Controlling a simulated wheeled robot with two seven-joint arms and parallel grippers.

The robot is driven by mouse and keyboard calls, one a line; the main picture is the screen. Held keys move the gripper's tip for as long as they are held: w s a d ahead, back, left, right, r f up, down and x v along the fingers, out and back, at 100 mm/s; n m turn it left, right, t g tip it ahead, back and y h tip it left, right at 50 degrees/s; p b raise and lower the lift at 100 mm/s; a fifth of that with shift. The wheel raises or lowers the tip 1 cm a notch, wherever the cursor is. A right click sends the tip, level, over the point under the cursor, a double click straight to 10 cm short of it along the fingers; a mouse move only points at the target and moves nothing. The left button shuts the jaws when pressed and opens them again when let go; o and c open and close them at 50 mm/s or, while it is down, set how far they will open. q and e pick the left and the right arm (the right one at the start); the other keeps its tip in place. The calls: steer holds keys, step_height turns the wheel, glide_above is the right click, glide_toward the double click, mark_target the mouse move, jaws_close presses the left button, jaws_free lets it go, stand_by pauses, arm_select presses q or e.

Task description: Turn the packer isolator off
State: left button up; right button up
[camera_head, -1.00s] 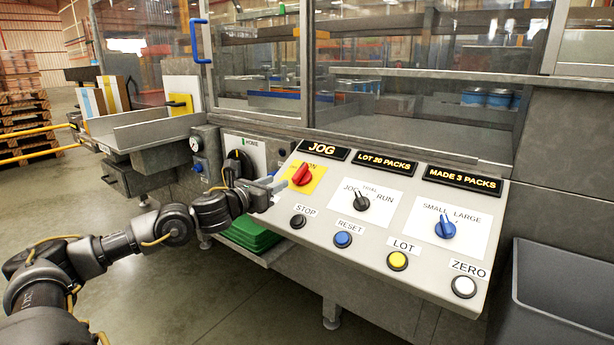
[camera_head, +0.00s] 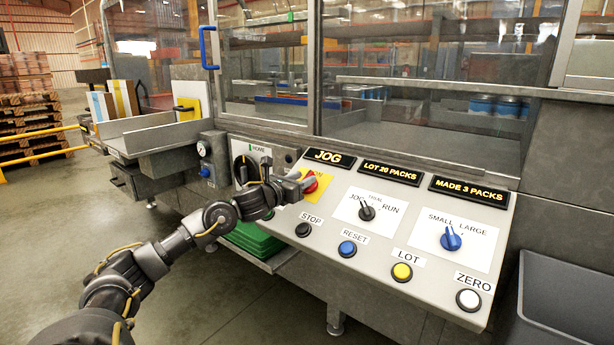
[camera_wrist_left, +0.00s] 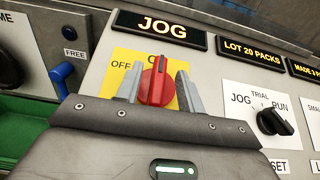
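The packer isolator is a red rotary knob (camera_wrist_left: 157,82) on a yellow plate (camera_wrist_left: 122,62) with OFF at the left and a partly hidden ON at the top. Its handle points up toward ON. In the head view the knob (camera_head: 311,184) is partly covered by my left gripper (camera_head: 304,182). In the left wrist view the two grey fingers (camera_wrist_left: 158,88) stand apart, one on each side of the knob. A gap shows on the left side; I cannot tell whether the right finger touches. My right gripper is not in view.
The sloping panel also carries a black JOG/TRIAL/RUN selector (camera_head: 367,211), a blue SMALL/LARGE selector (camera_head: 451,238) and a black STOP button (camera_head: 303,230) close below my left gripper. A blue FREE lever (camera_wrist_left: 63,76) is left of the plate. A grey bin (camera_head: 565,300) stands at the right.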

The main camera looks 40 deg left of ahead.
arm_select(q)
steer(key=shift+w, duration=1.2)
steer(key=shift+c, duration=0.5)
